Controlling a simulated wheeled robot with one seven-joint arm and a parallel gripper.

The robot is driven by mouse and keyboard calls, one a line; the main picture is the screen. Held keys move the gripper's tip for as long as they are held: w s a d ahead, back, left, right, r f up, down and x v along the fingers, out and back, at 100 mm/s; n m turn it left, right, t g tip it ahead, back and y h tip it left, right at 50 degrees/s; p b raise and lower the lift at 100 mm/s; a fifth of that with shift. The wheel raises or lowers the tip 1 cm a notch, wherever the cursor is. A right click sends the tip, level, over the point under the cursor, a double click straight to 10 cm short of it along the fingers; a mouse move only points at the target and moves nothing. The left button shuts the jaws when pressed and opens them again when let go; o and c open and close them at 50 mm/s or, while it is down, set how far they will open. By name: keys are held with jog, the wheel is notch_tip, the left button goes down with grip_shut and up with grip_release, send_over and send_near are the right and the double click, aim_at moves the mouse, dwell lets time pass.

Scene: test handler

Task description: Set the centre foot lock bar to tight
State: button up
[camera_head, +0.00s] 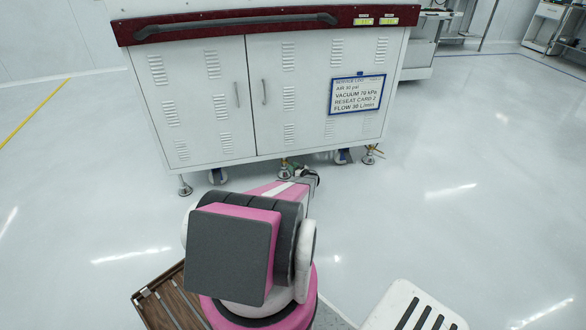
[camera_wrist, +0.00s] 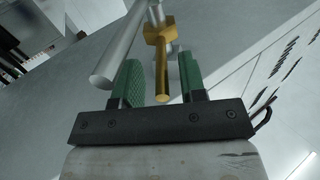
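The centre foot (camera_head: 285,163) shows at the bottom edge of the white cabinet (camera_head: 200,110), partly hidden by my arm. In the wrist view a brass-coloured lock bar (camera_wrist: 162,72) points toward the camera from a yellow collar on the foot. My gripper (camera_wrist: 161,68) is open, with one green finger on each side of the bar's end. Gaps show between the bar and both fingers. In the head view my gripper (camera_head: 303,174) is low, by the cabinet's bottom edge, and its fingers are hard to make out.
A grey metal rod (camera_wrist: 122,48) runs close past the left finger in the wrist view. Other feet (camera_head: 184,186) and casters (camera_head: 218,176) stand under the cabinet. A service sign (camera_head: 357,94) hangs on the right door. The floor (camera_head: 450,200) to the right is clear.

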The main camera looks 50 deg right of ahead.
jog(key=s, duration=1)
jog(key=shift+s+a, duration=0.15)
jog(key=shift+s, duration=0.1)
jog(key=w+a+r+m+g+h, duration=0.1)
jog(key=w+a+r+g+h, duration=0.2)
jog(key=w+a+r, duration=0.75)
jog(key=w+a+r+m+g+h, duration=0.25)
jog(key=w+a+r, duration=0.55)
jog(key=a+r, duration=0.45)
jog(key=s+a+r+g, duration=0.15)
jog(key=a+r, duration=0.25)
jog(key=a, duration=0.8)
jog(key=a+r+g, duration=0.3)
jog(key=a+r, duration=0.2)
jog(key=a, duration=0.7)
jog(key=s+a+r+n+g+y, duration=0.1)
jog(key=s+a+r+g+y, duration=0.1)
jog(key=s+a+r, duration=0.2)
jog(key=s+a+r+n+g+y, duration=0.2)
jog(key=s+a, duration=0.9)
jog(key=a, duration=0.9)
jog(key=s+a+r+n+g+y, duration=0.1)
jog(key=s+a+r+g, duration=0.3)
jog(key=a, duration=0.8)
jog(key=s+r+y, duration=0.1)
jog(key=s+r, duration=0.1)
jog(key=s, duration=0.2)
jog(key=shift+s+a+r, duration=0.15)
jog(key=shift+r, duration=0.15)
